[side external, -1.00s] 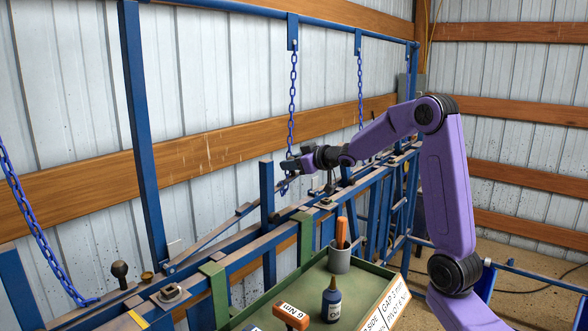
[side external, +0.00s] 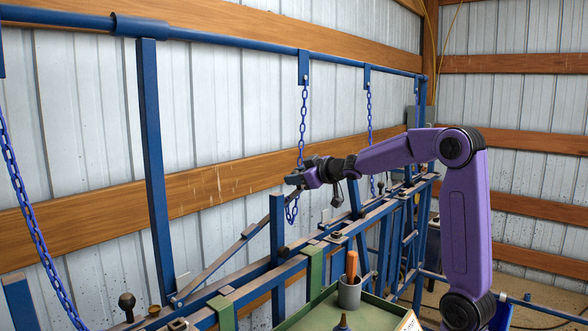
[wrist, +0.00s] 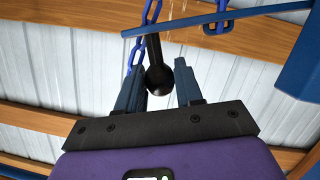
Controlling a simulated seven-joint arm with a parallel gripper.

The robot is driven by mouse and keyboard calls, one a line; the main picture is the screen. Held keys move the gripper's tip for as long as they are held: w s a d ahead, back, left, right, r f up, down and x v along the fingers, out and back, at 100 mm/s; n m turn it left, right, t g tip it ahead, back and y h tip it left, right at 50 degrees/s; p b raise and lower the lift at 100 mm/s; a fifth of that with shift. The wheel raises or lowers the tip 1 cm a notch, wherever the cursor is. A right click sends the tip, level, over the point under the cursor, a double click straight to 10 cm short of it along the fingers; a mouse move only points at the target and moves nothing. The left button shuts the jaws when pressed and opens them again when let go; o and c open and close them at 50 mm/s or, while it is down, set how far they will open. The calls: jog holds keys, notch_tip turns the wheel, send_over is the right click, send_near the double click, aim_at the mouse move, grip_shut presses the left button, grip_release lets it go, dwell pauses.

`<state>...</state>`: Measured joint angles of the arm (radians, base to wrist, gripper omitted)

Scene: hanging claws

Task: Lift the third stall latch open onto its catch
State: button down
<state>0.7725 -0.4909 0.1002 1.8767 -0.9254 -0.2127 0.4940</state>
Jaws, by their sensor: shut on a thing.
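My gripper (side external: 299,180) is shut on a black ball knob (wrist: 157,79), which shows between the two fingers in the wrist view. In the side view a long grey latch bar (side external: 222,257) slants up from the rail at lower left towards my gripper, its raised end beside the hand. The grip itself is too small to make out there. A blue chain (side external: 302,125) hangs from the overhead pipe just behind my gripper, its lower links (side external: 292,210) below the fingers. The chain also shows beside the knob in the wrist view (wrist: 140,45). I cannot tell if chain and bar touch.
A blue upright post (side external: 277,235) stands close to the bar. Another chain (side external: 369,115) hangs farther right and one (side external: 30,205) at left. A black knob (side external: 127,302) stands at lower left. A green tray (side external: 370,312) with a grey cup (side external: 349,290) is in front.

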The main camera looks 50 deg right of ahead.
jog(key=a+r+n+h, duration=0.1)
jog(key=a+r+n, duration=0.2)
jog(key=a+r, duration=0.8)
jog(key=shift+a+r+n+h, duration=0.3)
jog(key=shift+a+r+n, duration=0.1)
jog(key=shift+r, duration=1.55)
grip_release()
jog(key=v, duration=0.8)
jog(key=shift+f, duration=0.25)
jog(key=shift+a, duration=0.15)
dwell(0.5)
